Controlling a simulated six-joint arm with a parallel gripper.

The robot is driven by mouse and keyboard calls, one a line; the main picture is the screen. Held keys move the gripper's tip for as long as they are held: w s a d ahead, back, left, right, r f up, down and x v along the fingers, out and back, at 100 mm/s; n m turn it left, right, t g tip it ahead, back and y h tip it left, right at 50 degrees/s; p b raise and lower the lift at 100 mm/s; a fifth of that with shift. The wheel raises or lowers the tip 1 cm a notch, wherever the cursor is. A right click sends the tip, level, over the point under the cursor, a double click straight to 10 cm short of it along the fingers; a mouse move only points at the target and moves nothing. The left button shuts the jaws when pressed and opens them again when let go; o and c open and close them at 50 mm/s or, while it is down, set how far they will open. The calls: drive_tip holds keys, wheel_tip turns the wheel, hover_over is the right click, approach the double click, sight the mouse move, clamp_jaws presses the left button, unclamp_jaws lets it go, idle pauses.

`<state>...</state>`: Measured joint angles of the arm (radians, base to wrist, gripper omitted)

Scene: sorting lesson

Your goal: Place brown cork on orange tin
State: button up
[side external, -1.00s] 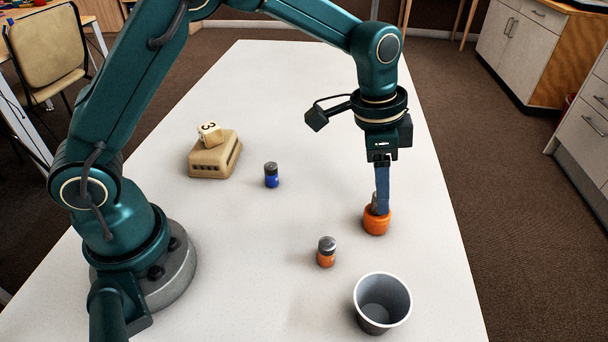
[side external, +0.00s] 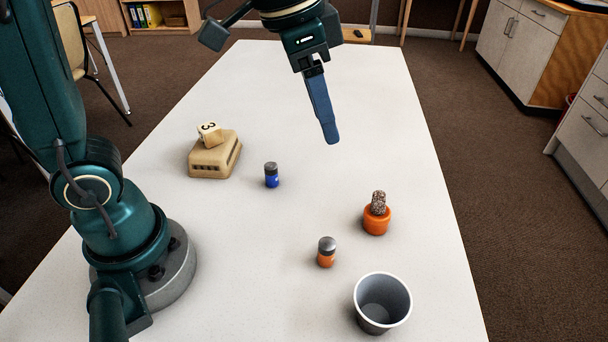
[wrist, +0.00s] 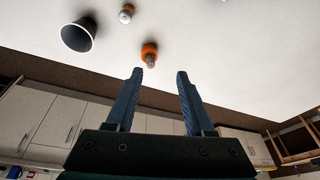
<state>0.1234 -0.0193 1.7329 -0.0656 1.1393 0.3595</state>
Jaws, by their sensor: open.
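The brown speckled cork (side external: 378,200) stands upright on the orange tin (side external: 376,222), on the right side of the table in the side view. In the wrist view, the cork (wrist: 150,61) and the orange tin (wrist: 149,48) show beyond my fingertips, and nothing lies between the fingers. My gripper (side external: 331,138) is open and empty, raised above the table, up and to the left of the cork in the side view. Both spread fingers of my gripper (wrist: 160,74) show in the wrist view.
An orange jar with a grey lid (side external: 326,252) and a grey cup (side external: 382,303) stand nearer the front. A blue jar (side external: 271,175) stands mid-table. A beige block (side external: 213,158) bears a cube marked 3 (side external: 210,134). The far table is clear.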

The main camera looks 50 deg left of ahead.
drive_tip(key=s+a+f+n+t, duration=0.1)
drive_tip(key=s+a+f+n, duration=0.1)
drive_tip(key=s, duration=0.3)
drive_tip(key=s+a+f+n+t+y, duration=0.1)
drive_tip(key=s+a+f+n, duration=0.1)
drive_tip(key=s, duration=0.3)
drive_tip(key=shift+s+a+n, duration=0.35)
drive_tip(key=shift+s+n, duration=0.05)
drive_tip(key=shift+n, duration=0.3)
